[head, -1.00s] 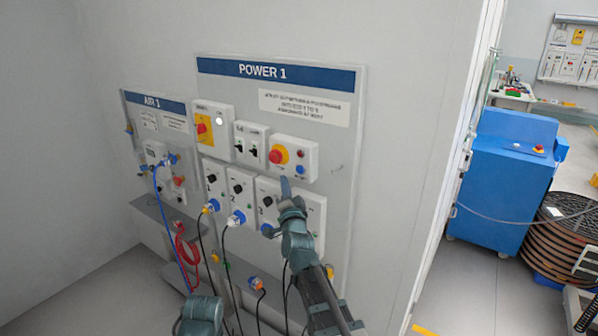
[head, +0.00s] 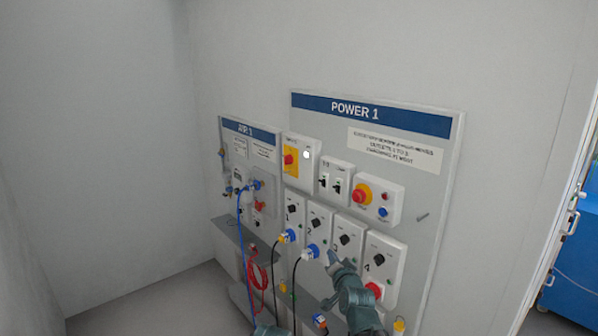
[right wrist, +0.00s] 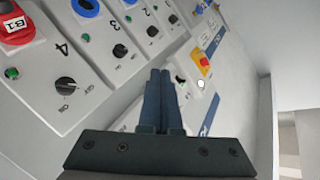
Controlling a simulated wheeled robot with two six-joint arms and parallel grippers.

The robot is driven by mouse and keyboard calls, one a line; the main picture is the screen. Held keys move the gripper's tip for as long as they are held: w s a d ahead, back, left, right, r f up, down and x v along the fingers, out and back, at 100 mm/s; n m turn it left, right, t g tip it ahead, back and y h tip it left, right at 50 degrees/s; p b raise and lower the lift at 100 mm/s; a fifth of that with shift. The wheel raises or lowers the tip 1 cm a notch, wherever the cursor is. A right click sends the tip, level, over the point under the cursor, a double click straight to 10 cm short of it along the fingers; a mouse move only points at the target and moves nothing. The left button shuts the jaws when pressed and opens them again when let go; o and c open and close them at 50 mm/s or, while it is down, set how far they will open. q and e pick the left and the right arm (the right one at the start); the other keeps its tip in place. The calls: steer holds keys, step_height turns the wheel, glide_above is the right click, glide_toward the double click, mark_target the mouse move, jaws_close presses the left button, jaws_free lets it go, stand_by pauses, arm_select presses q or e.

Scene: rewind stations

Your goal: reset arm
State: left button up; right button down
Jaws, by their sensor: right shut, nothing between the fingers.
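My right gripper (head: 334,259) is shut and empty, in front of the lower part of the POWER 1 panel (head: 436,235), near outlet box 3 (head: 346,238). I cannot tell whether it touches the panel. In the right wrist view its dark fingers (right wrist: 160,76) are together, with nothing between them. Outlet box 4 (right wrist: 50,75), with its black knob and a red connector (right wrist: 14,22) marked B1, shows left of the fingers. A teal arm part of mine (head: 268,330) shows at the bottom edge of the head view.
The AIR 1 panel (head: 228,150) stands left of the power panel, with a blue hose (head: 240,225) and a red coiled hose (head: 258,277). The floor (head: 150,300) at left is clear.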

steer(key=s+a+f+n+g+y, duration=0.1)
steer(key=s+a+f+n+g, duration=0.3)
steer(key=s+a+f+g, duration=0.25)
steer(key=s+f+n+g+h, duration=0.2)
steer(key=s+f+g, duration=0.3)
steer(key=s, duration=0.7)
steer(key=s+f+n+g+h, duration=0.2)
steer(key=s+f+n+g, duration=0.2)
steer(key=s, duration=0.9)
step_height(320, 180, down, 2)
steer(key=shift+s+f+n+g, duration=0.15)
steer(key=shift+s+n+g, duration=0.2)
steer(key=shift+n, duration=0.25)
